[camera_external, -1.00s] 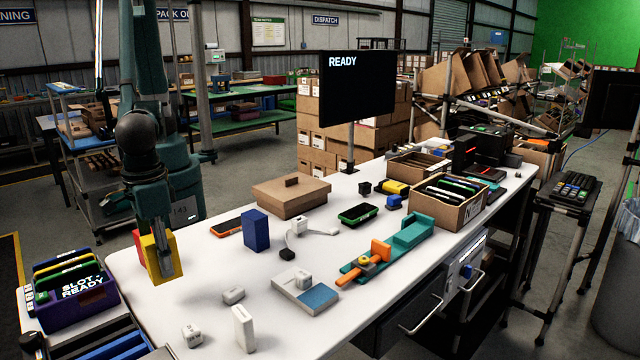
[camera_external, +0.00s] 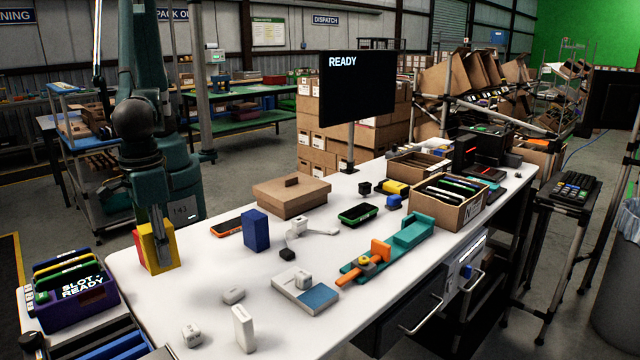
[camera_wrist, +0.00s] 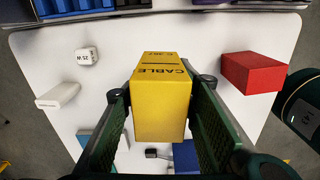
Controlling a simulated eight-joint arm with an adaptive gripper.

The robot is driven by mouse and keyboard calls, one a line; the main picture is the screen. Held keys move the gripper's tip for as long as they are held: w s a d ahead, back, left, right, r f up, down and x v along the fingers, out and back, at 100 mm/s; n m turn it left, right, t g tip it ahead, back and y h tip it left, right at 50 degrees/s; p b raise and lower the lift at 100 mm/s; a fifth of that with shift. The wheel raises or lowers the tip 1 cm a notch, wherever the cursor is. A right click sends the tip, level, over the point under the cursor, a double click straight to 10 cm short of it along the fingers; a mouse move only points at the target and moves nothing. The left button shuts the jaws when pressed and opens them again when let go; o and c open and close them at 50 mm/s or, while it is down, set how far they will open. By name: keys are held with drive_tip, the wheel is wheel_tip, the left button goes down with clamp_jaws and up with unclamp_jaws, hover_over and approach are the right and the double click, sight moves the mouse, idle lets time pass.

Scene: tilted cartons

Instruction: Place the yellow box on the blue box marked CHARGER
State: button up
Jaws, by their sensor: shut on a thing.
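The yellow box (camera_external: 145,252) is upright between the fingers of my gripper (camera_external: 160,238), at the left end of the white table. In the wrist view, my gripper (camera_wrist: 160,112) is shut on the yellow box (camera_wrist: 162,108), whose top reads CABLE. I cannot tell for sure whether its bottom is clear of the table. The blue box (camera_external: 256,230) stands upright on the table, to the right of my gripper and apart from it. In the wrist view the blue box (camera_wrist: 186,156) is partly hidden behind the yellow box and a finger. No CHARGER lettering is readable.
A red box (camera_wrist: 253,72) stands close beside the yellow box. An orange-edged phone (camera_external: 227,227) lies left of the blue box, and a white bracket-like item (camera_external: 312,231) lies right of it. A brown carton (camera_external: 291,191) sits behind. The blue box's top is bare.

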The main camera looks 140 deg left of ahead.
drive_tip(key=s+a+r+p, duration=0.1)
drive_tip(key=a+r+p, duration=0.35)
drive_tip(key=a, duration=1.15)
wheel_tip(320, 180, up, 7)
drive_tip(key=p, duration=0.1)
hover_over(254, 214)
drive_tip(key=shift+f+n, duration=0.1)
drive_tip(key=shift+n, duration=0.3)
drive_tip(key=shift+w+f, duration=0.1)
drive_tip(key=shift+f, duration=2.8)
drive_tip(key=shift+f, duration=0.15)
drive_tip(key=shift+f, duration=1.95)
drive_tip(key=shift+f, duration=0.15)
